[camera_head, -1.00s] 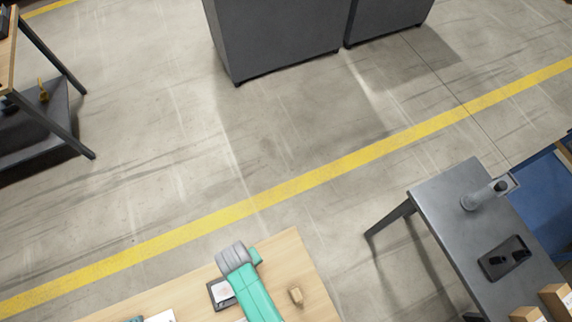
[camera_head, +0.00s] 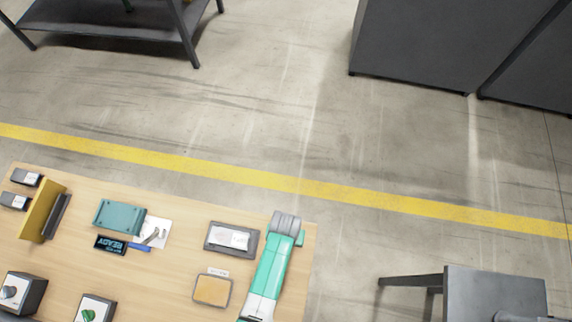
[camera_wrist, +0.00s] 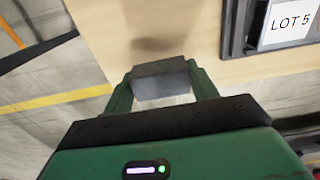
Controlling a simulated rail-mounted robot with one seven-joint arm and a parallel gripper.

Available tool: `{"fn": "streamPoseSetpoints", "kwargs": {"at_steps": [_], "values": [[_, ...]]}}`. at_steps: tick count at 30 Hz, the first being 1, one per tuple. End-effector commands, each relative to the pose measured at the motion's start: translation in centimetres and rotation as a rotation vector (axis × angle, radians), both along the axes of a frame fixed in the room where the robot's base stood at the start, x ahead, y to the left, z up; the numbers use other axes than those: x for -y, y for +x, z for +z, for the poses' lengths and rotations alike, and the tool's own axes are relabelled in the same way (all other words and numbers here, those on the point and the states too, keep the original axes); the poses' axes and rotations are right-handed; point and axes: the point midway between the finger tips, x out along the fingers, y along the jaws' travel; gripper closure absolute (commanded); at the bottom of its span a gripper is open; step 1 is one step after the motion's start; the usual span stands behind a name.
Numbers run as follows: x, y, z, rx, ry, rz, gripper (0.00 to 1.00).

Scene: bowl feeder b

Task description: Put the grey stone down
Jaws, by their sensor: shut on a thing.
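The grey stone (camera_wrist: 160,85) is a small, plain block in the wrist view. My gripper (camera_wrist: 163,76) is shut on it, with one green finger against each side. The stone is over the light wooden table top (camera_wrist: 205,40), near the table's edge. A soft dark patch like a shadow shows on the wood just beyond the stone. I cannot tell how big the gap beneath it is. In the head view my green arm reaches over the right end of the wooden table (camera_head: 160,205); the stone and the gripper's fingers cannot be made out there.
A dark tray labelled LOT 5 (camera_wrist: 255,30) lies right of the stone. The head view shows a dark tray with white paper (camera_head: 230,238), an orange pad (camera_head: 212,291), a teal box (camera_head: 119,217) and a yellow bracket (camera_head: 45,210). A grey table (camera_head: 495,290) stands apart at right.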

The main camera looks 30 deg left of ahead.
Motion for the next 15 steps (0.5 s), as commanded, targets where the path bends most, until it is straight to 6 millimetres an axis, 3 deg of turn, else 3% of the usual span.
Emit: {"fn": "streamPoseSetpoints", "kwargs": {"at_steps": [6,15], "values": [[0.0,0.1,-3.4,0.000,0.000,-0.001,0.75],[0.0,0.0,-3.6,0.000,0.000,-0.001,0.75]]}}
